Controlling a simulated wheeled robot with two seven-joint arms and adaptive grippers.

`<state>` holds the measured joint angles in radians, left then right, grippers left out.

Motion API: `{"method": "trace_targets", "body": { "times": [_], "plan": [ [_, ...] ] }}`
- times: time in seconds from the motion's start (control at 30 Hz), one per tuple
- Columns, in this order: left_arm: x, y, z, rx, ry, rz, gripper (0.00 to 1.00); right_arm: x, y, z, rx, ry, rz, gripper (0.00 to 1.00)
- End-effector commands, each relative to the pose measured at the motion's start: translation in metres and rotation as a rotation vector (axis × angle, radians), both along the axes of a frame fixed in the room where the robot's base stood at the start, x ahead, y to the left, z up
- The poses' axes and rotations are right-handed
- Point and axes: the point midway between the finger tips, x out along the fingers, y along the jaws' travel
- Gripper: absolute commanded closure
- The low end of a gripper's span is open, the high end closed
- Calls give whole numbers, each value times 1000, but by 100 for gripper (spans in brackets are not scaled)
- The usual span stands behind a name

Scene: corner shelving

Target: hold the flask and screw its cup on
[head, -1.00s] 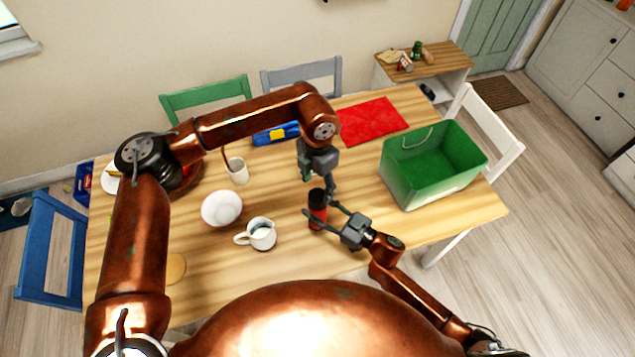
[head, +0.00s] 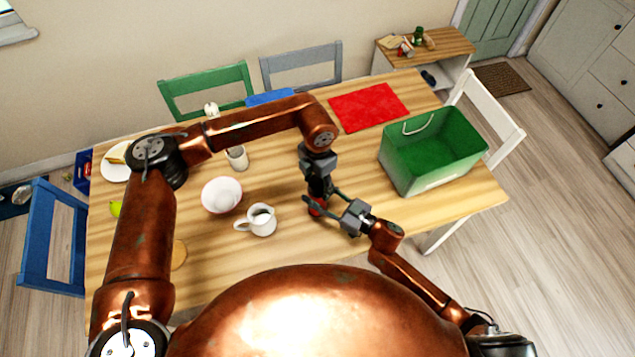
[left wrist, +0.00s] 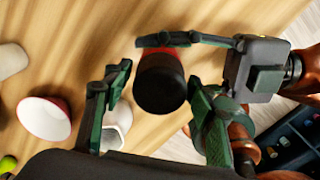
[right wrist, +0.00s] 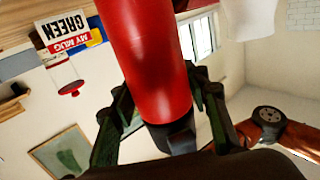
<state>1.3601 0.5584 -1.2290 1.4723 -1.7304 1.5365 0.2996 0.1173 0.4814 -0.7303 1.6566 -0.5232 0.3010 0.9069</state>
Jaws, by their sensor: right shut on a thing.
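The red flask (head: 316,210) stands near the table's front edge, with its dark cup on the upper end. It shows red in the right wrist view (right wrist: 150,60), and the black cup (left wrist: 160,88) faces me in the left wrist view. My right gripper (head: 322,203) is shut on the flask body from the right side. My left gripper (left wrist: 158,88) points down from above, its fingers apart on either side of the cup, with a visible gap at the left finger. In the head view the left gripper mostly hides the cup. I cannot tell how the cup sits on the threads.
A white jug (head: 262,220) and a bowl (head: 222,188) stand left of the flask. A white mug (head: 237,158) is farther back. A green crate (head: 432,175) stands at the right, with a red mat (head: 368,107) behind. Bare table lies between flask and crate.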

Motion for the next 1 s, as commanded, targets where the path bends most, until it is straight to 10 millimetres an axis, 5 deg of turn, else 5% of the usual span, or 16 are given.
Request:
{"method": "trace_targets", "body": {
  "times": [0.5,0.7,0.73,1.0],
  "plan": [
    [0,0,0,0,0,0,85,0,0,0,0,0,0,100],
    [0,0,0,0,0,-2,87,0,0,0,0,0,0,100],
    [0,0,0,0,0,-2,57,0,0,0,0,0,0,100],
    [0,0,0,0,0,-2,39,0,0,0,0,0,0,100]
  ]
}}
